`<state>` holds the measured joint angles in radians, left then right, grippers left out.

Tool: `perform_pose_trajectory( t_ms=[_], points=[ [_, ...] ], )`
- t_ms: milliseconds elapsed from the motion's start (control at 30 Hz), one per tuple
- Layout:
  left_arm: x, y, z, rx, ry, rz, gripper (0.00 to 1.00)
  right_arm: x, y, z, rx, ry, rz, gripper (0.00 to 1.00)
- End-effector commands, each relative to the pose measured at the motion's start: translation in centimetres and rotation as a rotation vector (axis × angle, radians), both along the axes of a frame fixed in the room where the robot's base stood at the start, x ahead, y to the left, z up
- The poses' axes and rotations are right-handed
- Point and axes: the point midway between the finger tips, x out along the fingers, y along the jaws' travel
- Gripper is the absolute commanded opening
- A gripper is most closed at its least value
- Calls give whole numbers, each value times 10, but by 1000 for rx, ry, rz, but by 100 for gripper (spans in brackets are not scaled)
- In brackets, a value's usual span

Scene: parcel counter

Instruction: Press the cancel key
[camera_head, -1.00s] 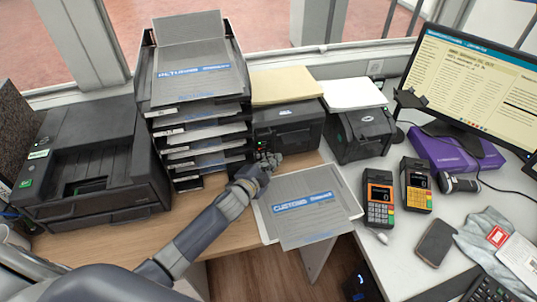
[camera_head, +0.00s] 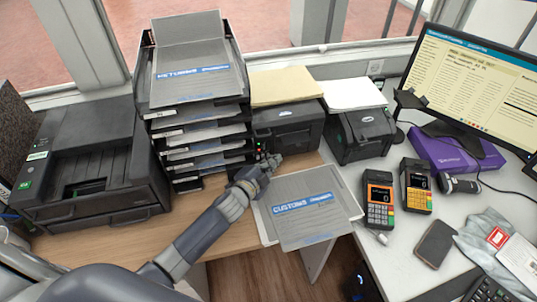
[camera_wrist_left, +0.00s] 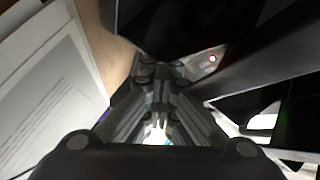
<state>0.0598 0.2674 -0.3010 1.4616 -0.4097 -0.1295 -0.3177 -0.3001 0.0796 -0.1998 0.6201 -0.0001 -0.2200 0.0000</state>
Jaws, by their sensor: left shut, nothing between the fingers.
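A black printer (camera_head: 288,131) stands at the back centre, right of the tray stack. A small red light (camera_wrist_left: 212,59) shows on a dark front face in the left wrist view, right of the fingertips; lights also show on the printer's left front in the head view. No key label can be read, so I cannot tell which key is cancel. My left gripper (camera_head: 269,162) is shut and empty, close in front of the printer's lower left front. In the wrist view its fingertips (camera_wrist_left: 160,72) are together; contact cannot be told. My right gripper is not in view.
A stack of letter trays (camera_head: 205,125) stands close left of the gripper. A customs tray (camera_head: 346,190) lies to its right. Two card terminals (camera_head: 379,198) (camera_head: 416,185), a second black printer (camera_head: 362,135) and a monitor (camera_head: 468,80) stand farther right.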

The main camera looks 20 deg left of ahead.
Motion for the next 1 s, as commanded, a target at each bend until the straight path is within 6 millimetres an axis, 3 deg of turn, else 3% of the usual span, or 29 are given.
perform_pose_trajectory(
  t_ms=[333,1000],
  points=[
    [-4,-2,0,-2,1,0,0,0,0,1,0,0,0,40],
    [-52,-35,-2,-3,3,-1,0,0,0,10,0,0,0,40]
  ],
)
